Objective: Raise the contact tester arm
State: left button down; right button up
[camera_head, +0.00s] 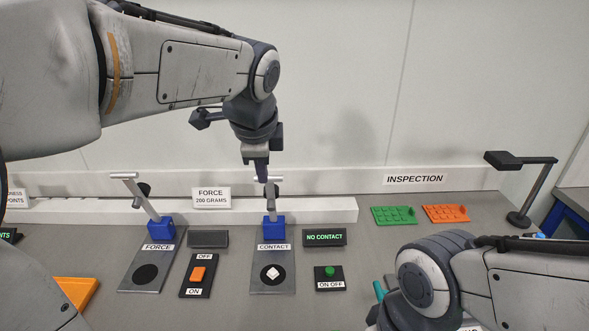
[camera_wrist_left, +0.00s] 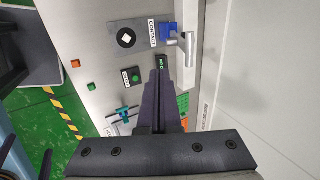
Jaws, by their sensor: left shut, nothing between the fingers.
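The contact tester (camera_head: 285,285) is a grey plate labelled CONTACT with a blue block (camera_head: 274,231) at its back. Its metal arm (camera_head: 273,208) rises steeply from the block to a crossbar handle, which also shows in the left wrist view (camera_wrist_left: 188,43). A white piece (camera_head: 272,272) lies on the plate's black disc. My left gripper (camera_head: 262,178) points down at the handle, shut and empty, and partly covers it. In the left wrist view the fingertips (camera_wrist_left: 160,73) are beside the handle; I cannot tell whether they touch. My right gripper's fingers are out of sight.
The force tester (camera_head: 139,276) with its own raised arm stands left. A NO CONTACT display (camera_head: 324,237) and green button (camera_head: 330,271) are to the right. Green (camera_head: 393,216) and orange (camera_head: 446,213) trays lie under the INSPECTION sign. A white ledge (camera_head: 320,208) runs behind.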

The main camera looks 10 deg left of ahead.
aim_at(269, 180)
pick_arm(q)
jog(key=w+a+f+p, duration=0.2)
jog(key=w+f, duration=0.5)
jog(key=shift+w, duration=0.2)
jog(key=shift+w+a+r+p, duration=0.15)
jog(key=shift+w+r+p, duration=0.2)
jog(key=shift+w+p, duration=0.45)
jog(key=shift+s, duration=0.2)
